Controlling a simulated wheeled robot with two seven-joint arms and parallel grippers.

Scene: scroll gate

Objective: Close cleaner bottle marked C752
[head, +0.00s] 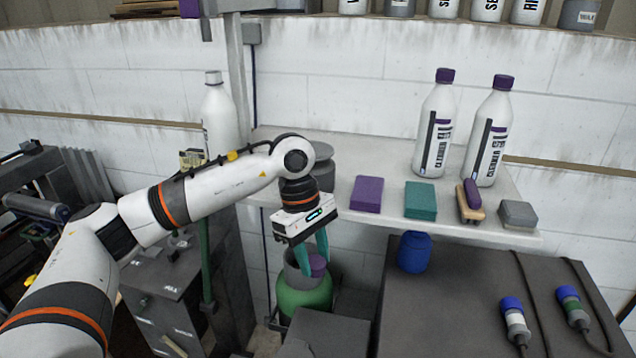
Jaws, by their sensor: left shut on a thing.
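My left gripper (312,262) points down at the end of my arm, below the front edge of the shelf, with teal fingers. It is shut on a purple cap (318,266), which shows at the fingertips in front of a green container. Two white cleaner bottles, a left one (433,130) and a right one (489,135), stand upright on the shelf with purple caps on. A third white bottle (219,118) stands farther left with a pale top, partly hidden by my arm. I cannot read C752 on any bottle.
The shelf (400,155) carries a purple sponge (367,194), a teal sponge (420,200), a brush (470,202) and a grey block (518,214). A green container (303,299) stands below my gripper. A blue object (414,252) sits under the shelf. Two handled tools lie on the dark surface at right.

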